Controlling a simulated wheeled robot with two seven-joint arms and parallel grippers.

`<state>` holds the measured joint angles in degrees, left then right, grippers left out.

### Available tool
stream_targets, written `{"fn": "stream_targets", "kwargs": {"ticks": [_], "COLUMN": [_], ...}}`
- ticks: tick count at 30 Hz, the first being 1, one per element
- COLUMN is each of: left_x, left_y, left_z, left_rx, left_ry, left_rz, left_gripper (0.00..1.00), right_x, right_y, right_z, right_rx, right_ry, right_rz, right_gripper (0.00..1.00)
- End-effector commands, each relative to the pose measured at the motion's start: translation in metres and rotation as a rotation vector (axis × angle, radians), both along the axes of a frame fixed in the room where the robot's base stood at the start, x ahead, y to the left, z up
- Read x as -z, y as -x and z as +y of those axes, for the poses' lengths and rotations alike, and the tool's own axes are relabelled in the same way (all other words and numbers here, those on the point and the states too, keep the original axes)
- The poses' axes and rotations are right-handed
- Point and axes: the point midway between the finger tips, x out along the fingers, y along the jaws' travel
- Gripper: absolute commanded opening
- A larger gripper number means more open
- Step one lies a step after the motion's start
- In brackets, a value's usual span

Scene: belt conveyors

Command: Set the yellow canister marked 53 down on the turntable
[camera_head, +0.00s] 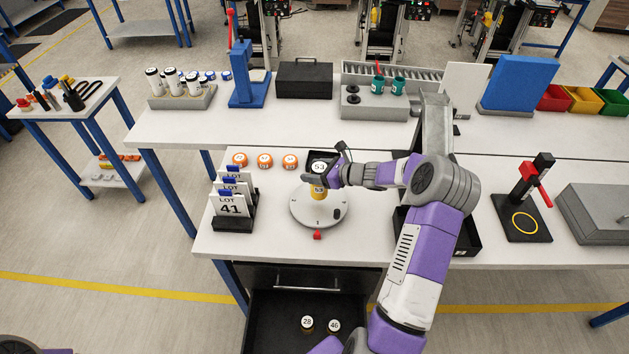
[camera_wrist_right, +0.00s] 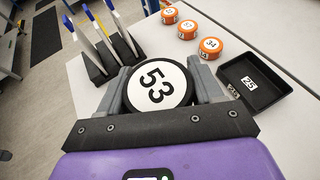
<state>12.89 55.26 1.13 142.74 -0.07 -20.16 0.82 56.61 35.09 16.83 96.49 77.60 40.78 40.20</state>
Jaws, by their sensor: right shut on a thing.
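The yellow canister marked 53 (camera_head: 318,193) is upright over the round light-grey turntable (camera_head: 300,212) in the head view. My right gripper (camera_head: 322,179) is shut on it near its top. In the right wrist view the canister's white lid marked 53 (camera_wrist_right: 157,88) sits between the two fingers of my right gripper (camera_wrist_right: 160,90). The canister's base appears at or just above the turntable's top; I cannot tell whether it touches. The turntable is hidden behind the canister and gripper in the wrist view. My left gripper is not in view.
Lot cards (camera_head: 232,200) stand in a black rack left of the turntable. Several orange canisters (camera_head: 265,160) are behind it, beside a small black tray (camera_wrist_right: 262,82). A red tab (camera_head: 317,235) is at the turntable's front. An open drawer (camera_head: 275,310) below holds canisters 28 and 46.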

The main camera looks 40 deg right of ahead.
Motion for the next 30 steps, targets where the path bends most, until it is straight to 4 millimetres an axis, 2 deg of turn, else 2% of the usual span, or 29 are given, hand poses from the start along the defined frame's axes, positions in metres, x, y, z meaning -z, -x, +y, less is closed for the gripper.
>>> {"fn": "stream_targets", "kwargs": {"ticks": [9,21,22,26,30], "left_x": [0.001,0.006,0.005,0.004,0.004], "left_y": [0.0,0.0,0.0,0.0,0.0], "left_z": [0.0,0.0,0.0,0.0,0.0], "left_rx": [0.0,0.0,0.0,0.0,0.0], "left_ry": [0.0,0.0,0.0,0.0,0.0], "left_rz": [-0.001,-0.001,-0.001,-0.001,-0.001], "left_gripper": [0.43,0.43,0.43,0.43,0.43], "right_x": [0.036,0.042,0.042,0.042,0.042], "right_y": [0.0,0.0,0.0,0.0,0.0], "right_z": [0.0,0.0,0.0,0.0,0.0], "right_rx": [0.0,-0.001,0.0,0.0,0.0], "right_ry": [-0.002,0.001,0.0,0.0,0.0], "right_rz": [-0.002,-0.003,-0.001,-0.001,-0.001], "right_gripper": [0.26,0.26,0.68,0.88,0.91]}}
